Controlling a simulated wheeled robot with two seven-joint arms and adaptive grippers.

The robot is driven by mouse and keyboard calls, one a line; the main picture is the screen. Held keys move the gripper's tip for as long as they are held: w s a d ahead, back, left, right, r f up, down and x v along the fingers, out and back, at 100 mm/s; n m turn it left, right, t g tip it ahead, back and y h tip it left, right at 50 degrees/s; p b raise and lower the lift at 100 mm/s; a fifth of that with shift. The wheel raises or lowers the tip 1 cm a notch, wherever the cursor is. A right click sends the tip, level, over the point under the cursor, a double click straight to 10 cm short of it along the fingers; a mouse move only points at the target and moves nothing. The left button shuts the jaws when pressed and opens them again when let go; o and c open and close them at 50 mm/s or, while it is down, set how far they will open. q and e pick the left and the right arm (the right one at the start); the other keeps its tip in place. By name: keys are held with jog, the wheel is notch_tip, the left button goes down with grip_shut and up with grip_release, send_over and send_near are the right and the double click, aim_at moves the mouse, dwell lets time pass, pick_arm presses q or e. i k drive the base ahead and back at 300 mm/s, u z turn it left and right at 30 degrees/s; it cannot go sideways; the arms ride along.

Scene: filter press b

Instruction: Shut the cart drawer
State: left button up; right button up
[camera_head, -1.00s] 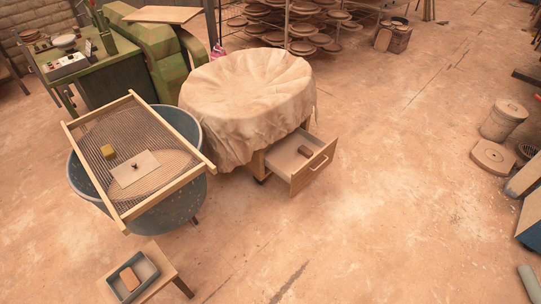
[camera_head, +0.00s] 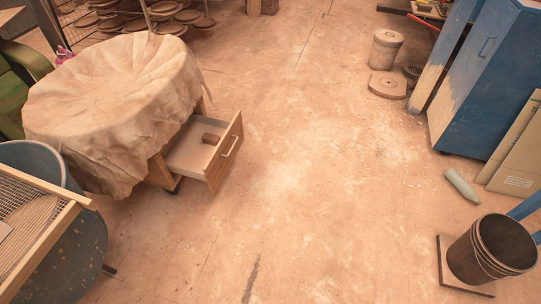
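The cart (camera_head: 159,170) stands at the left under a draped beige cloth (camera_head: 115,95). Its drawer (camera_head: 223,158) is pulled out toward the right, with a wooden front and a pale handle (camera_head: 230,147). The far end of the drawer is hidden under the cloth and cart top. Neither of my grippers is in view.
A grey tub (camera_head: 75,245) with a wooden-framed mesh screen (camera_head: 50,245) stands at the lower left. A dark bucket (camera_head: 490,250), a grey-green bottle-shaped thing (camera_head: 461,185) and a blue cabinet (camera_head: 487,80) are at the right. The floor (camera_head: 310,180) right of the drawer is clear.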

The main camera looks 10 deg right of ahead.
aim_at(186, 154)
jog(key=u, duration=0.55)
jog(key=i, duration=1.85)
jog(key=u, duration=0.1)
